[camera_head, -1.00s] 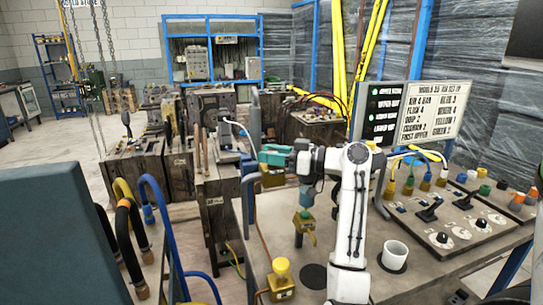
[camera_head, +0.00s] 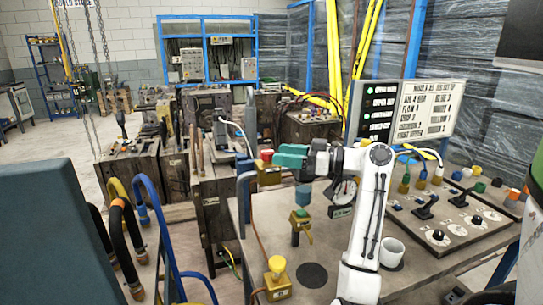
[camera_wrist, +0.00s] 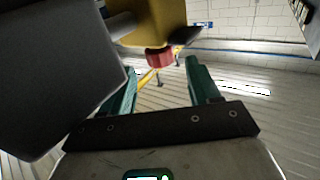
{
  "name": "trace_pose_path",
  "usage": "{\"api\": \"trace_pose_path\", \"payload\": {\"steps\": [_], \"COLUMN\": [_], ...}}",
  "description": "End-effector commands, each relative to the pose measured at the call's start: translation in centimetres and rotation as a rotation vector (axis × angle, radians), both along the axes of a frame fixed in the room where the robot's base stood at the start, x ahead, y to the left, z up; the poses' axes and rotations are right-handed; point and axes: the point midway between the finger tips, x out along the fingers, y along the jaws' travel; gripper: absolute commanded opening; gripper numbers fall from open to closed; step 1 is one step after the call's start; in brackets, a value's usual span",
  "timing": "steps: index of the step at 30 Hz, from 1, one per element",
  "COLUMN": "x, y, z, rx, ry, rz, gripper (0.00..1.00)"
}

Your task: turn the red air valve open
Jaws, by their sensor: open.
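The red air valve has a red knob (camera_head: 267,155) on top of a yellow body (camera_head: 268,176), near the table's back left corner. My gripper (camera_head: 277,157) has teal fingers and is just right of the knob, pointing left at it. In the wrist view the red knob (camera_wrist: 160,58) hangs below the yellow body (camera_wrist: 152,22), in line with the gap between the fingertips (camera_wrist: 163,66). The fingers are open, with space on both sides of the knob. I cannot tell whether the knob is between the tips or just beyond them.
A white cup (camera_head: 391,254) and lever panel (camera_head: 455,215) are at the right.

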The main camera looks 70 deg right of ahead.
Motion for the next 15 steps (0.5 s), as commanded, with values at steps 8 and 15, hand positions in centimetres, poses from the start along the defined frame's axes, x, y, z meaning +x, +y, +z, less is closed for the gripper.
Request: {"api": "trace_pose_path", "payload": {"steps": [8, 15], "x": [-4.4, -5.4], "y": [-0.6, -0.6], "z": [-0.1, 0.0], "rx": [0.000, 0.000], "ry": [-0.001, 0.000], "rz": [-0.002, 0.001], "gripper": [0.61, 0.61]}}
